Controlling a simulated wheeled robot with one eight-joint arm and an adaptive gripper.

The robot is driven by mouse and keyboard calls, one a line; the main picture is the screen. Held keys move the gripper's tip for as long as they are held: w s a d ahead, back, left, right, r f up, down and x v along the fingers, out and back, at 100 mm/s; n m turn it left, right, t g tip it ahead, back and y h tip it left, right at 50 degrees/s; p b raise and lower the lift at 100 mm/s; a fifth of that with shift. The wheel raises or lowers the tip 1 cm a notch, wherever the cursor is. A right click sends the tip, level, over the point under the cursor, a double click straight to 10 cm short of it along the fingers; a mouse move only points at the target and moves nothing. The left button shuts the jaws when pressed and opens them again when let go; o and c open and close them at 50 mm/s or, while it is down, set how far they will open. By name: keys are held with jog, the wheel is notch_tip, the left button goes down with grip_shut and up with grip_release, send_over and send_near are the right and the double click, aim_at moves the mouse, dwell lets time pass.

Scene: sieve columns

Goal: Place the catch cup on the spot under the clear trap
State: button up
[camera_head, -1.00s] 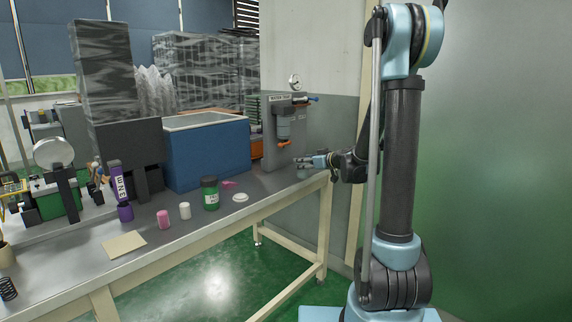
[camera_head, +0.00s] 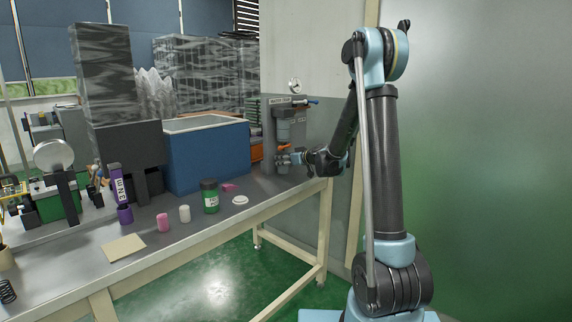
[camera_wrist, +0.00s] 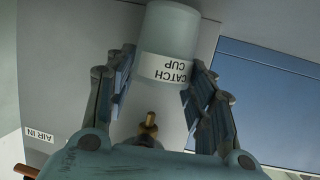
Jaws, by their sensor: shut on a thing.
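The pale catch cup (camera_wrist: 172,30), with its white label upside down in the wrist view, is between the two fingers of my gripper (camera_wrist: 160,95). The fingers are shut on it from both sides. A brass fitting (camera_wrist: 148,125) shows between the fingers in the wrist view. The cup's base and the spot below it are hidden, so I cannot tell whether it touches.
A blue tub (camera_head: 208,160) stands left of the trap stand. A green jar (camera_head: 210,197), white disc (camera_head: 240,200), white cylinder (camera_head: 185,214) and pink cylinder (camera_head: 163,222) stand toward the front.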

jog(key=shift+d+f, duration=0.15)
jog(key=shift+f, duration=0.2)
jog(key=shift+f, duration=0.1)
jog(key=o, duration=0.9)
jog(key=shift+o, duration=0.2)
jog(key=v, duration=1.2)
jog(key=s+d+f+m+g+h, duration=0.2)
jog(key=s+d, duration=0.4)
jog(key=s, duration=0.8)
jog(key=s+d+f+m+g+h, duration=0.3)
jog(key=s+d+f, duration=0.3)
jog(key=s, duration=0.9)
jog(key=s+d+f+m+g+h, duration=0.3)
jog(key=s+d, duration=0.4)
jog(key=s, duration=0.8)
jog(key=shift+s+d+f+h, duration=0.15)
jog(key=shift+d+f+h, duration=0.2)
jog(key=shift+f+h, duration=0.55)
jog(key=shift+r, duration=0.25)
